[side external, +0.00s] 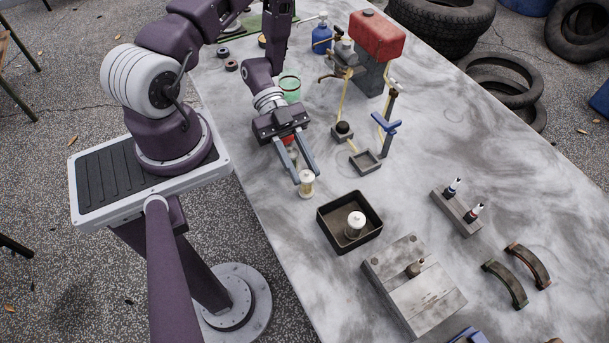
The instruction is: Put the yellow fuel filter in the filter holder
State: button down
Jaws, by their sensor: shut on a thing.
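My gripper (305,176) points down toward the front of the table, its two long fingers shut on a small filter (306,188) with a pale yellowish body. The filter is upright at the fingertips; whether its bottom touches the table I cannot tell. A second, whiter filter (355,220) stands in a black tray (329,235) to the right of the gripper. A stand with a blue bracket (387,122) is further back right; it may be the filter holder, but I cannot tell for certain.
A small grey square tray (365,161) and a block with a black knob (343,131) lie near the stand. A red-tanked engine (376,36) with yellow hoses is behind. A grey metal block (413,285) is in front. A green cup (290,87) stands behind my gripper.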

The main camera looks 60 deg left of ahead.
notch_tip(320, 180, up, 10)
jog(key=w+r+n+t, duration=0.2)
jog(key=w+r+t, duration=0.15)
jog(key=w, duration=0.35)
jog(key=w+r+n+t, duration=0.2)
jog(key=w+r, duration=0.3)
jog(key=w, duration=0.2)
jog(key=shift+y, duration=0.4)
jog(key=shift+w+a+f, duration=0.1)
jog(key=shift+w+f, duration=0.05)
jog(key=shift+f, duration=4.35)
jog(key=shift+w+a+f, duration=0.1)
jog(key=shift+w+f, duration=0.05)
jog(key=shift+f, duration=4.3)
jog(key=shift+f, duration=0.1)
jog(key=c, duration=1.1)
grip_release()
jog(key=shift+g, duration=0.25)
